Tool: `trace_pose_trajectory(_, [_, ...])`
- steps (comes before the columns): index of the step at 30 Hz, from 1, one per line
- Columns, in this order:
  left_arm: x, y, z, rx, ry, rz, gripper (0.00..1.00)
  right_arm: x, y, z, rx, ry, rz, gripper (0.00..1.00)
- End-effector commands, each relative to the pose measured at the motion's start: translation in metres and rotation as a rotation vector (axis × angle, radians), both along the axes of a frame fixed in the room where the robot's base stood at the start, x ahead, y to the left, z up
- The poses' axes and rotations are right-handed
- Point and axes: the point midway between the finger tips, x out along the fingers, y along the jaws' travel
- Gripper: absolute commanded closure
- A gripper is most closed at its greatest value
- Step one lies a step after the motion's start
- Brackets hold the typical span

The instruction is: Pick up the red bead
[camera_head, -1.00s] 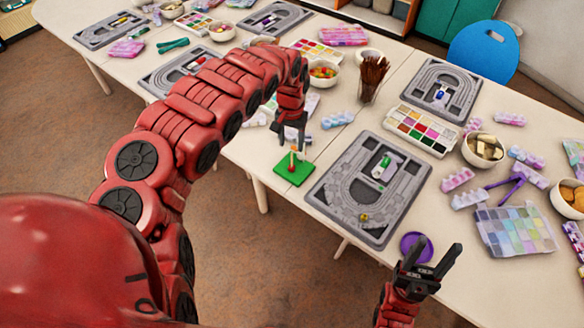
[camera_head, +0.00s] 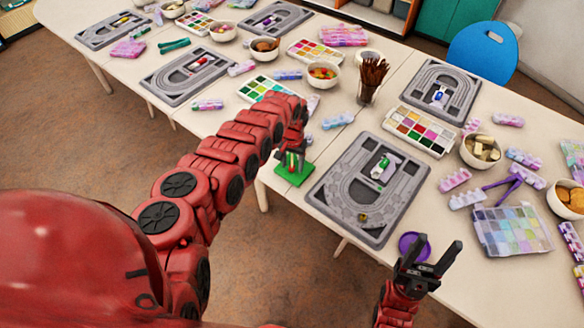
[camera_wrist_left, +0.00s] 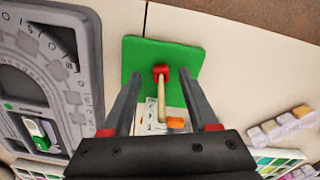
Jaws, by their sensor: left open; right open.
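The red bead (camera_wrist_left: 161,70) shows in the left wrist view near the middle of a square green board (camera_wrist_left: 137,52), at the far end of a pale upright stick (camera_wrist_left: 162,102). My left gripper (camera_wrist_left: 159,75) is open, with one finger on each side of the bead and stick, apart from both. In the head view my left gripper (camera_head: 291,163) is low over the green board (camera_head: 290,180) and hides most of the stick and bead. My right gripper (camera_head: 436,243) is open and empty at the front right.
A grey bead board (camera_head: 350,215) lies just right of the green board. A small purple dish (camera_head: 424,246) is behind the right gripper. A palette (camera_head: 420,133), a jar of brown sticks (camera_head: 371,82) and bowls stand farther back. The table's front edge is close to the green board.

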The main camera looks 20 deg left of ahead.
Motion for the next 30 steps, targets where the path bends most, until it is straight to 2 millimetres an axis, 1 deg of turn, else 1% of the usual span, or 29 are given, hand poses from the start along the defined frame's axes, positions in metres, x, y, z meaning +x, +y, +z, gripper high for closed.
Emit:
trace_pose_trajectory(1, [0.0,0.0008,-0.0042,0.001,-0.001,0.001,0.4,-0.0001,0.0,-0.001,0.0,0.0,0.0,0.45])
trace_pose_trajectory(3, [0.0001,0.0011,-0.0062,0.002,-0.001,0.0,0.4,0.0,0.0001,-0.001,0.0,0.0,0.0,0.45])
trace_pose_trajectory(10, [0.0,0.0015,-0.0063,0.003,-0.001,0.0,0.4,0.0,0.0001,-0.001,0.0,0.0,0.0,0.45])
trace_pose_trajectory(14, [-0.0001,0.0015,-0.0063,0.003,0.0,0.0,0.63,-0.0001,0.0,-0.0009,0.0,0.0,0.0,0.45])
trace_pose_trajectory(15, [-0.0001,0.0015,-0.0062,0.003,0.0,0.0,0.71,-0.0001,0.0,-0.0009,0.0,0.0,0.0,0.45])
trace_pose_trajectory(17, [-0.0001,0.0015,-0.0063,0.003,0.0,0.0,0.81,-0.0001,0.0001,-0.0009,0.0,0.0,0.0,0.45])
trace_pose_trajectory(18, [-0.0001,0.0015,-0.0062,0.003,0.0,0.0,0.89,-0.0001,0.0001,-0.0009,0.0,0.0,0.0,0.45])
trace_pose_trajectory(20, [-0.0001,0.0016,-0.0062,0.003,0.0,0.001,0.99,-0.0001,0.0001,-0.0009,0.0,0.0,0.0,0.45])
trace_pose_trajectory(30, [-0.0002,0.0016,-0.0062,0.003,0.0,0.001,1.0,-0.0001,0.0,-0.001,0.0,0.0,0.0,0.45])
